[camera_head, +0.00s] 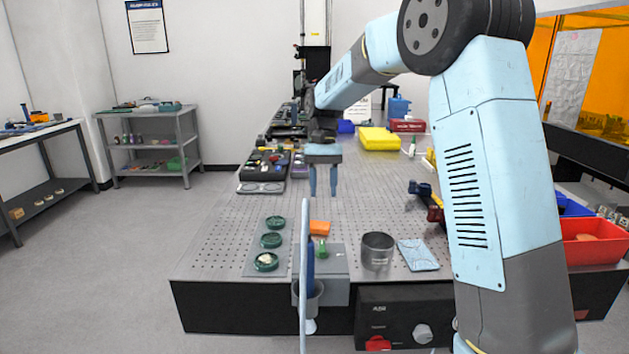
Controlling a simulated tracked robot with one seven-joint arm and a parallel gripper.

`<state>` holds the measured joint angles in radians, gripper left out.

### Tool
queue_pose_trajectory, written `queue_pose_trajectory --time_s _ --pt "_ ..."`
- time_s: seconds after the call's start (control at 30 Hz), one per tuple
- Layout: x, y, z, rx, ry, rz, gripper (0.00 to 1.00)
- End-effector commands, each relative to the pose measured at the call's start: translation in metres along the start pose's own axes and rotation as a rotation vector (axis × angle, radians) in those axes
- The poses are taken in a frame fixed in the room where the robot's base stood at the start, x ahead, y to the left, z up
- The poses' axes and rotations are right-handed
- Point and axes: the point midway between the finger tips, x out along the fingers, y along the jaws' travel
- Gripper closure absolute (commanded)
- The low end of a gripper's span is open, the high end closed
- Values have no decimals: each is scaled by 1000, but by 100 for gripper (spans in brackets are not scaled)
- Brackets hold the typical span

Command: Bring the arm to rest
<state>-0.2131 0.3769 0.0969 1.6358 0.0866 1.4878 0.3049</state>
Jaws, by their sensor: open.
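My arm is a light blue and grey linkage that rises on the right side of the head view and bends over toward the middle. My gripper (323,182) hangs from it, pointing down above the perforated optical table (215,255). Its two blue fingers are apart, with nothing between them. The fingertips appear to be clear of the tabletop, though the exact height is hard to tell.
Three green round dishes (272,240) stand in a row at the table's left front. A yellow case (379,139) sits farther back; a red bin (592,250) is at right.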

Motion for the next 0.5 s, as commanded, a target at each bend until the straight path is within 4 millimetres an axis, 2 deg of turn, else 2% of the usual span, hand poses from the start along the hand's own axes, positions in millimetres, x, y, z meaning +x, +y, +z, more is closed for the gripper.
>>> queue_pose_trajectory --time_s 0.23,0.5 --pt "-22 33 46 -3 117 -18 57" --pt "-35 74 104 -7 266 -32 57"
